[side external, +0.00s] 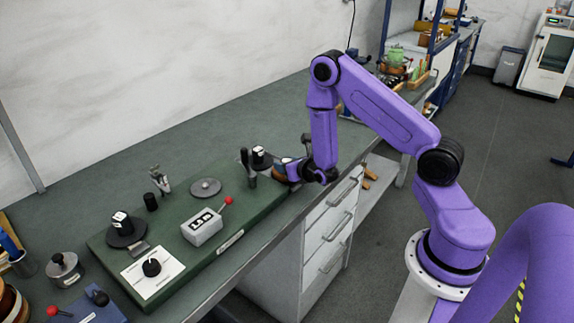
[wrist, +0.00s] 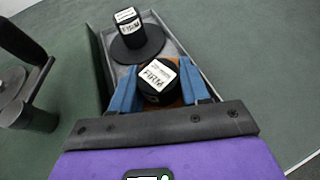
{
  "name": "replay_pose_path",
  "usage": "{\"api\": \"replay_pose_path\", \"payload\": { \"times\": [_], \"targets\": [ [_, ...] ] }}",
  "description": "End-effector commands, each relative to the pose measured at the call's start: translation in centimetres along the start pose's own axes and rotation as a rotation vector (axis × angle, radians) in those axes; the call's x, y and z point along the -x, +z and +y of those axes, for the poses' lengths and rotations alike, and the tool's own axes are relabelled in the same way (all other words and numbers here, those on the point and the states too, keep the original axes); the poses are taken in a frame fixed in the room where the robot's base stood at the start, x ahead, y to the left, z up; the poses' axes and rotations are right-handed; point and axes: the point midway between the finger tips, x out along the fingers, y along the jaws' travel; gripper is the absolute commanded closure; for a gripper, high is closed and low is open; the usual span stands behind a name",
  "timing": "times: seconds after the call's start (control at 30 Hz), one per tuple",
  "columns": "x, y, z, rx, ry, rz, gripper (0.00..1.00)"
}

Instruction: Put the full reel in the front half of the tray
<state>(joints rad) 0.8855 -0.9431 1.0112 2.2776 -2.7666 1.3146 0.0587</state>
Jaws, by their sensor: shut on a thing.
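My gripper (wrist: 160,80) has its two blue fingers shut on a reel (wrist: 157,74) with a black hub, a white label and copper-brown winding. The grey metal tray (wrist: 184,54) lies beneath and beyond it in the wrist view. The held reel is over or in the near part of the tray; I cannot tell whether it touches the floor. Another reel (wrist: 136,36), with a bare-looking black flange and a white-topped hub, stands in the tray's far part.
A green machine base (side external: 185,262) stands left of the gripper, carrying a labelled black spool (side external: 121,227), a grey box with a red-knobbed lever (side external: 203,227) and a dark upright post (side external: 248,168). Bare bench top (wrist: 255,45) lies right of the tray.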

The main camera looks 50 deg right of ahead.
Motion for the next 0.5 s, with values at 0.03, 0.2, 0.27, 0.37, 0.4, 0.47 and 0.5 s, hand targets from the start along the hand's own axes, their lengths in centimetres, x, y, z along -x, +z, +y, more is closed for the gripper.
{"api": "replay_pose_path", "payload": {
  "times": [0.03, 0.2, 0.27, 0.37, 0.4, 0.47, 0.5],
  "targets": [
    [-0.06, -0.11, 0.01, 0.000, 0.000, -0.001, 0.88],
    [-0.12, -0.24, 0.02, 0.000, 0.000, 0.000, 0.29],
    [-0.11, -0.24, 0.01, 0.000, 0.000, 0.000, 0.29],
    [-0.11, -0.24, 0.01, 0.000, 0.000, 0.000, 0.29],
    [-0.11, -0.24, 0.01, 0.000, 0.000, 0.000, 0.29],
    [-0.10, -0.22, 0.01, 0.000, 0.000, 0.000, 0.29],
    [-0.07, -0.15, 0.01, 0.000, 0.000, 0.000, 0.29]
  ]
}}
